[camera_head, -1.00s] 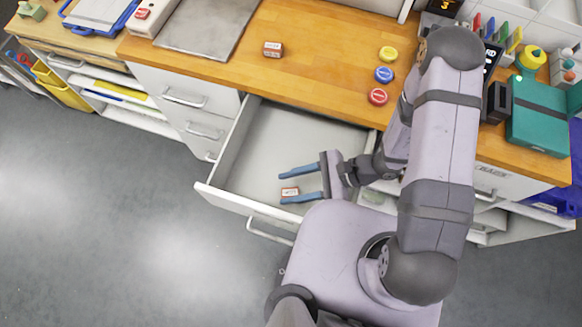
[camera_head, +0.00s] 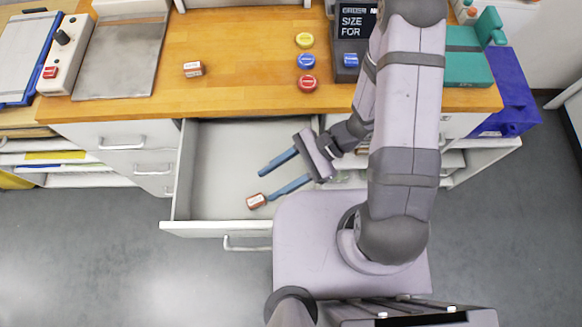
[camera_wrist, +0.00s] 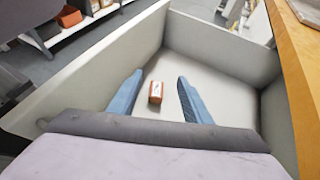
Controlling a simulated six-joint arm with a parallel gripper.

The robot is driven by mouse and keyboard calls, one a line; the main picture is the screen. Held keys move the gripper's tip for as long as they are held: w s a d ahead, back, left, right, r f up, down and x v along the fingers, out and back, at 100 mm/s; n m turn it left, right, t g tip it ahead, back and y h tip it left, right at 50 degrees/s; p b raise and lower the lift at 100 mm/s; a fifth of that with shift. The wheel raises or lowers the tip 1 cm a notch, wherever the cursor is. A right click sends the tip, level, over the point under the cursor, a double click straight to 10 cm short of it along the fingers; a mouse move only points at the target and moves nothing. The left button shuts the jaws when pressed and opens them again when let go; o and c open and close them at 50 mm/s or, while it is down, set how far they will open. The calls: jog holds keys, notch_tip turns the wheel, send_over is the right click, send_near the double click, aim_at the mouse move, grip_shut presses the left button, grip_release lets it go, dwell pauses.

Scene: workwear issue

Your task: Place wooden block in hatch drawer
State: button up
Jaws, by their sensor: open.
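A small wooden block, red-brown with a pale label (camera_head: 256,201), lies inside the open hatch drawer (camera_head: 195,224), near its front. My gripper (camera_head: 266,185) is open and empty over the drawer, reaching in from the right. The block is just beyond the tip of the lower finger in the head view. In the wrist view the block (camera_wrist: 155,92) shows between the two open blue fingers (camera_wrist: 160,77), on or close to the drawer floor. I cannot tell whether a finger touches it.
A similar small block (camera_head: 193,69) lies on the wooden counter (camera_head: 235,60) behind the drawer. Yellow, blue and red round buttons (camera_head: 307,83) and a dark sign box (camera_head: 346,72) stand to its right. The drawer's left part is clear.

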jog(key=shift+v, duration=2.6)
jog(key=w+d+r+n+t+h, duration=0.1)
jog(key=d+r+n+t+h, duration=0.1)
jog(key=d+r+n+h, duration=0.2)
jog(key=w+d+r+n+t+h, duration=0.2)
jog(key=d+r+n+h, duration=0.2)
jog(key=d+n+h, duration=0.3)
jog(key=d+n, duration=0.2)
jog(key=d, duration=0.1)
jog(key=shift+w+r+n+t, duration=0.25)
jog(key=shift+r+n+t, duration=0.05)
jog(key=shift+r, duration=0.05)
